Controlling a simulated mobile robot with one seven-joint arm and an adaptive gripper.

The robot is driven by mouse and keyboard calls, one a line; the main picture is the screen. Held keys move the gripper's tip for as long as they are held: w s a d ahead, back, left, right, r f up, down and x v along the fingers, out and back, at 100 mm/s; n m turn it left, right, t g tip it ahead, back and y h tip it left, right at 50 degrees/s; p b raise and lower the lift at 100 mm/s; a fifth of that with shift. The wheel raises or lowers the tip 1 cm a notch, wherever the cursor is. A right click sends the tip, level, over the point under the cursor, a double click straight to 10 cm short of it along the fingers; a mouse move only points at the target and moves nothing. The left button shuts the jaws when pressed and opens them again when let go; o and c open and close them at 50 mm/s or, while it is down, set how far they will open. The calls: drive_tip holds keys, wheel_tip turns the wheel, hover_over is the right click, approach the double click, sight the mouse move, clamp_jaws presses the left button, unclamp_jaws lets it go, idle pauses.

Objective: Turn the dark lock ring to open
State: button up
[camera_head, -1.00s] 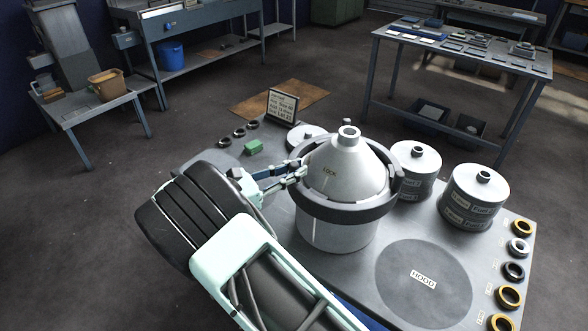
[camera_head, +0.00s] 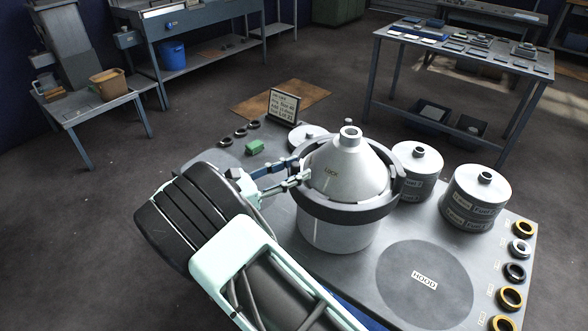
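The dark lock ring (camera_head: 345,214) sits around the lower part of a pale grey cone-topped hood (camera_head: 346,170) marked LOCK. The ring has a small knob on its right side. My gripper (camera_head: 304,172) is at the ring's left side, reaching in from the left. Its two fingers lie one above the other in the picture and their tips meet the ring's left edge. The tips are small and partly merge with the ring, so I cannot tell whether they are closed on a part of it.
The grey skid top carries a dark round HOOD spot (camera_head: 424,284), lidded canisters (camera_head: 474,200) (camera_head: 415,172) at right, several small rings (camera_head: 515,271) along the right edge, a green block (camera_head: 255,147) and a sign (camera_head: 284,105) behind. The HOOD spot is clear.

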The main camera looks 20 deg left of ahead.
drive_tip(key=v, duration=1.1)
drive_tip(key=shift+s+a, duration=0.3)
